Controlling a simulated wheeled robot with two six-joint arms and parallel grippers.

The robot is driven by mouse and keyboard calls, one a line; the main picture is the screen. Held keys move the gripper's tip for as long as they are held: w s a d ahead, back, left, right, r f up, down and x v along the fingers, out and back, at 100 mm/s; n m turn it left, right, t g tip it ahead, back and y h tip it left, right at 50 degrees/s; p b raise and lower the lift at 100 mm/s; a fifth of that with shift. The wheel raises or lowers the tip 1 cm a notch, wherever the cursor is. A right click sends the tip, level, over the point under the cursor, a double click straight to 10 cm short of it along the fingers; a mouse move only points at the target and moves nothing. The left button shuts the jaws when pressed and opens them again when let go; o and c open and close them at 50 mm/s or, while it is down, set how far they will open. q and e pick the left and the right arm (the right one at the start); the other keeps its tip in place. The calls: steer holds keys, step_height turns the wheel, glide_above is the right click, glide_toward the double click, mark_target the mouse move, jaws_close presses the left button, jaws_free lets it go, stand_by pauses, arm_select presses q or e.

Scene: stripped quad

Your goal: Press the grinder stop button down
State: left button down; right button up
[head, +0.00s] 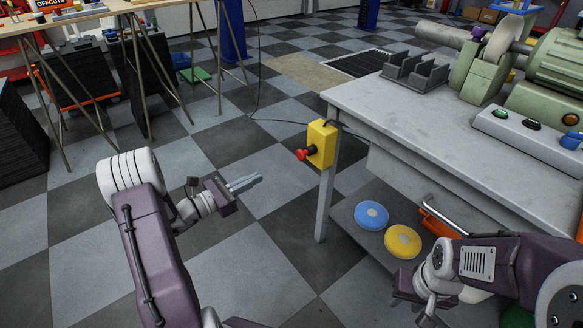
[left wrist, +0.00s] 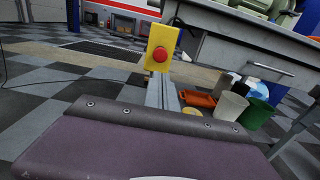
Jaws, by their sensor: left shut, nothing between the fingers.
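The red stop button (head: 302,155) sticks out from the left face of a yellow box (head: 322,144) on the bench's near-left corner. The left wrist view shows the red button (left wrist: 160,54) face-on in the middle of the yellow box (left wrist: 161,38). My left gripper (head: 256,180) is shut and empty. In the head view it is left of the button and lower in the picture, apart from it, with its fingers pointing right. My right gripper (head: 428,302) is at the lower right, by the lower shelf; its fingers are unclear.
The grey bench (head: 440,125) carries a green grinder (head: 480,75) and a control panel (head: 530,130). Blue (head: 371,215) and yellow (head: 403,241) discs lie on the lower shelf. Black cable runs along the floor to the box.

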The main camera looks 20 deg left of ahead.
arm_select(q)
steer(key=shift+r, duration=0.1)
steer(key=b, duration=0.6)
glide_toward(299, 154)
steer(key=x, duration=0.2)
steer(key=f+x, duration=0.1)
steer(key=x, duration=0.2)
steer(key=shift+w+d+f, duration=0.15)
steer(key=shift+w+d, duration=0.05)
steer(key=shift+d, duration=0.05)
steer(key=shift+w+d, duration=0.35)
steer(key=shift+w, duration=0.2)
steer(key=shift+w+d+r+p, duration=0.3)
steer(key=shift+w+d, duration=0.15)
steer(key=shift+w, duration=0.1)
steer(key=shift+r, duration=0.15)
steer(key=shift+a, duration=0.1)
